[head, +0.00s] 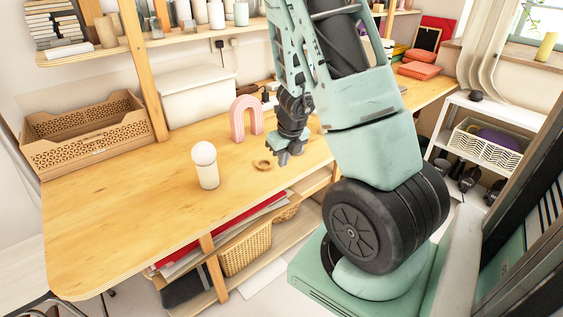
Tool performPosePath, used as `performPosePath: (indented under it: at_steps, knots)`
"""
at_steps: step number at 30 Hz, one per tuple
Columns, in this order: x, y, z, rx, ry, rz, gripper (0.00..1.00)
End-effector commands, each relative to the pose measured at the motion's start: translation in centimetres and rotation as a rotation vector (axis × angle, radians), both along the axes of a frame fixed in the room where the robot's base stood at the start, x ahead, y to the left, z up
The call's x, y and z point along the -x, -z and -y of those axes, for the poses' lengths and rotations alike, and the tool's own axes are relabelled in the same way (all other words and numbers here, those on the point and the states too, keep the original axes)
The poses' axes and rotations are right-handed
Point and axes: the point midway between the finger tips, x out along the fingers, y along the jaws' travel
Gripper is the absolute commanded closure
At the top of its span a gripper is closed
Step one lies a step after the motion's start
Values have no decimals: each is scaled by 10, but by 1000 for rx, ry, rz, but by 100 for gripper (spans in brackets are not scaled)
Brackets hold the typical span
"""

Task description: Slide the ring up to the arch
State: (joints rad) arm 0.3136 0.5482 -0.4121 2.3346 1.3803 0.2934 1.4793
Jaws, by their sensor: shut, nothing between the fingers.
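A pink arch (246,119) stands upright on the wooden table, towards its back. A small flat wooden ring (262,165) lies on the table in front of the arch, a little to its right, with bare table between them. My gripper (279,156) is low over the table, just right of the ring and close to it. Its fingers are small in the head view, and I cannot tell whether they touch the ring. It is shut and holds nothing.
A white-topped cylinder (205,166) stands left of the ring. A wooden crate (86,132) and a white box (197,97) are at the back left. Small dark items (268,95) stand behind my gripper. The table's left front (120,220) is clear.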

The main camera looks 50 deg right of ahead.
Motion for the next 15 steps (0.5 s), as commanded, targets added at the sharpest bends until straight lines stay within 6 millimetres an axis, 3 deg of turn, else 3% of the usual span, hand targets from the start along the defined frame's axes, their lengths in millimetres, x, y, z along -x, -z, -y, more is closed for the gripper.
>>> performPosePath:
  at_steps: [1, 10, 12, 15]
  knots:
    - [-2, 17, 1, -1, 0, -2, 100]
    - [-15, 69, 4, -1, -4, -2, 100]
    - [-27, 57, 8, 2, -7, -1, 100]
    - [-38, 57, 12, 2, -7, -1, 100]
